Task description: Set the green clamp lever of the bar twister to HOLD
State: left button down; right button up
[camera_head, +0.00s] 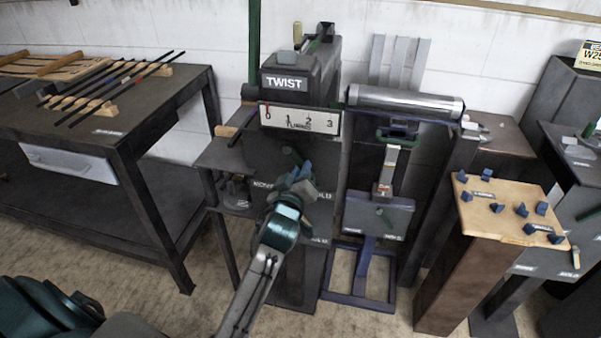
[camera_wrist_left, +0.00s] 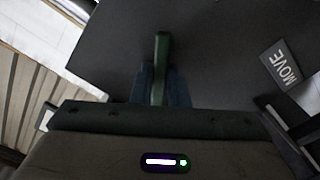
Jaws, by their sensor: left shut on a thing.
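The bar twister (camera_head: 330,68) stands upright at the middle of the head view, with a TWIST sign and a 0 to 3 scale. Its green clamp lever (camera_head: 291,156) sticks out of the dark front panel, between a MOVE label on the left and a partly covered HOLD label (camera_head: 322,195) on the right. My left gripper (camera_head: 301,178) is in front of the panel, shut on the lever. In the left wrist view, the lever (camera_wrist_left: 160,62) stands between the blue fingers, and the MOVE label (camera_wrist_left: 280,65) is at the right. The lever's base is hidden in the head view.
A blue-framed stand with a metal roller (camera_head: 405,102) is close on the twister's right. A wooden-topped pedestal (camera_head: 490,222) with several blue pieces is farther right. A dark bench (camera_head: 150,125) with several rods is at left. Bare floor shows in front.

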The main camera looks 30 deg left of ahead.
pick_arm(q)
jog(key=c, duration=1.4)
grip_release()
